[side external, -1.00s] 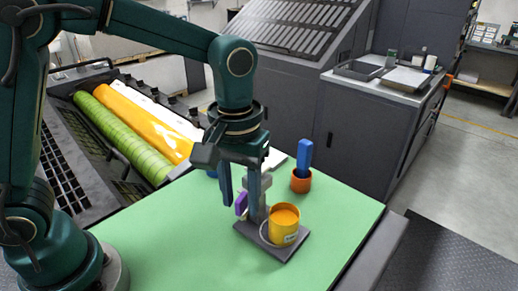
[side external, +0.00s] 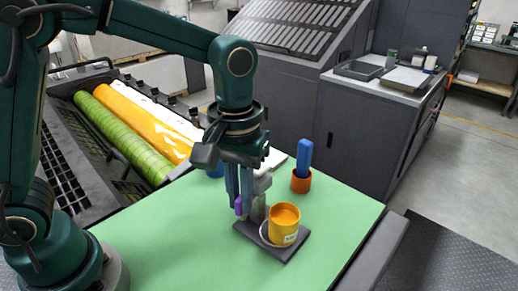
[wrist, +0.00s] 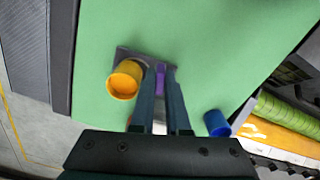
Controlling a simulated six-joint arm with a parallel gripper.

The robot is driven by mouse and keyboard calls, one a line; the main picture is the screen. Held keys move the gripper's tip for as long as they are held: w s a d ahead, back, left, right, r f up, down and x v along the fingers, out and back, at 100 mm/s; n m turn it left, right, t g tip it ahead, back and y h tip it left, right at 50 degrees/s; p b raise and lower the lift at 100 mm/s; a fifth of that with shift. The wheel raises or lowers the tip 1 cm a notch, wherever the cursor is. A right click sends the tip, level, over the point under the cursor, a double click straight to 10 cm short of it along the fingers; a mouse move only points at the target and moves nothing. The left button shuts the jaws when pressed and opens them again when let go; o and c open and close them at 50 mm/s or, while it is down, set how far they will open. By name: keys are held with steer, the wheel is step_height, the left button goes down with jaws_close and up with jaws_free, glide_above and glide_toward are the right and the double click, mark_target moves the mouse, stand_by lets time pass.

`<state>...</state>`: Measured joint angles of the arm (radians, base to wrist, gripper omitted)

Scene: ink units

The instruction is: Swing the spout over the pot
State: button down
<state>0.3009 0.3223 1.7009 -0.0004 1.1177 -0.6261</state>
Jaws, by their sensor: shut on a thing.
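The pot (side external: 284,226) is a yellow can with a pale label, upright on a dark base plate (side external: 275,250). Its open top shows in the wrist view (wrist: 124,82). A grey post (side external: 259,205) stands on the plate beside the pot, with a light grey head (side external: 263,183). A purple tab (side external: 238,206) is at the post's left; it also shows in the wrist view (wrist: 160,79). My gripper (side external: 240,208) points down and is shut on the purple tab. The spout is not clearly distinguishable behind my fingers.
An orange cup (side external: 301,184) holding a blue tool (side external: 304,156) stands behind the pot. A blue cup (wrist: 216,123) stands toward the press rollers. The green mat (side external: 180,240) is clear at the front and left.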

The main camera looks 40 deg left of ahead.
steer(key=shift+d, duration=0.1)
stand_by(0.9)
steer(key=w+d+n, duration=0.4)
steer(key=w+n, duration=0.2)
steer(key=n, duration=0.9)
steer(key=shift+w, duration=0.2)
steer(key=shift+d+r, duration=0.1)
steer(key=shift+w, duration=0.1)
stand_by(0.3)
steer(key=c, duration=0.9)
jaws_free()
steer(key=shift+r, duration=2.55)
